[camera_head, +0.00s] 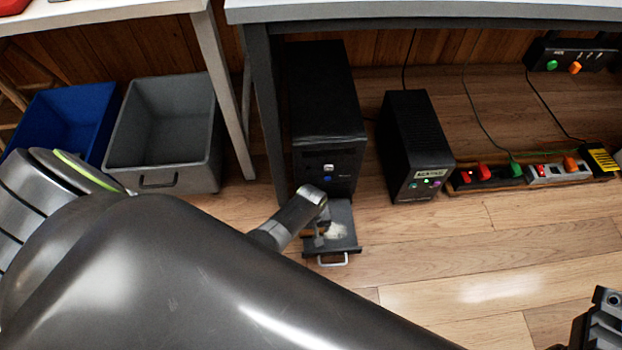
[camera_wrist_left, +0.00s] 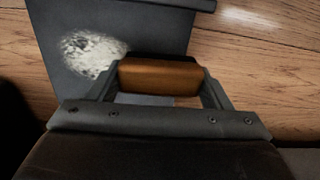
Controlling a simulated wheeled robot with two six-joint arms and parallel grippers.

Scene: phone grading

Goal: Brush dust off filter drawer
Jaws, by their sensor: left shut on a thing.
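The dark filter drawer (camera_head: 345,243) is pulled out from the bottom front of the black computer tower (camera_head: 325,120). A pale dust patch (camera_head: 336,230) lies on it; the same patch (camera_wrist_left: 92,54) shows in the left wrist view on the drawer's grey surface (camera_wrist_left: 60,25). My left gripper (camera_head: 318,229) is over the drawer, beside the dust. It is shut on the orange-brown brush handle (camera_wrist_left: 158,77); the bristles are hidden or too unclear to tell. Part of my right gripper (camera_head: 600,325) shows at the lower right edge; its jaws are unclear.
A second black box (camera_head: 415,145) with lit buttons stands right of the tower. Power strips (camera_head: 520,175) and cables lie farther right. Grey (camera_head: 165,130) and blue (camera_head: 60,115) bins stand at left. Desk legs (camera_head: 264,110) rise beside the tower. The wooden floor at front right is clear.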

